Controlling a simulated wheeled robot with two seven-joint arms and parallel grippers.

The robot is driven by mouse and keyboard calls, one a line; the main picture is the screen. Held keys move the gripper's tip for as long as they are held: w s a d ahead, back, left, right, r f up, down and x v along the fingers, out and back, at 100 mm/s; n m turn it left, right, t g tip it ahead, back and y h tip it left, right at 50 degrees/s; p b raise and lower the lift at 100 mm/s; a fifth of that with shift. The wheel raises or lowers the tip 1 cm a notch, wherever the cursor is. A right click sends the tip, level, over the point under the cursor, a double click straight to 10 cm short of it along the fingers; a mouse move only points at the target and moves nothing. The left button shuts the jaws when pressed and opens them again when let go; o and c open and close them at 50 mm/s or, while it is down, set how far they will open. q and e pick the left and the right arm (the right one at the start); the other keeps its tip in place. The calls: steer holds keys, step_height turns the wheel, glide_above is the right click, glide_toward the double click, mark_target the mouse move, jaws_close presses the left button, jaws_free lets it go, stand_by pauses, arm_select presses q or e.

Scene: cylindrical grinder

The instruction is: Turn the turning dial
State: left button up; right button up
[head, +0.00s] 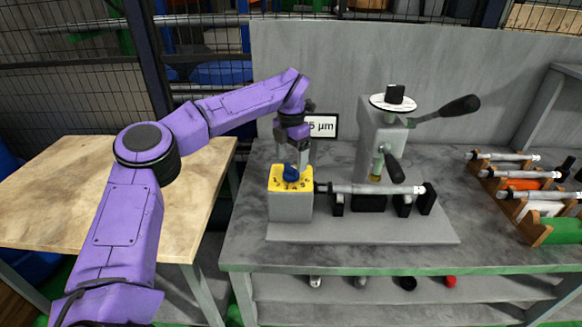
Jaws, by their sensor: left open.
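The turning dial is a blue knob (290,174) on the yellow top of a grey box (290,206), at the left end of the grinder's base plate. My left gripper (292,164) points down right over the knob from behind it. Its fingers are open, reaching to about the knob's height. I cannot tell whether they touch the knob. The gripper's lower part partly hides the knob's back. The grinder (378,140) stands to the right of the box. A metal shaft (375,189) lies across black supports beside the box. My right gripper is not in view.
A small display sign (322,126) reading "5 µm", partly hidden, stands behind my gripper. A lever with a black handle (460,107) sticks out to the right. A rack (535,232) of shafts sits at the right. A wooden table (60,190) is at the left.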

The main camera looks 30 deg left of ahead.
mark_target(292, 165)
arm_select(q)
step_height(292, 165, up, 7)
steer(key=shift+f, duration=0.1)
stand_by(0.5)
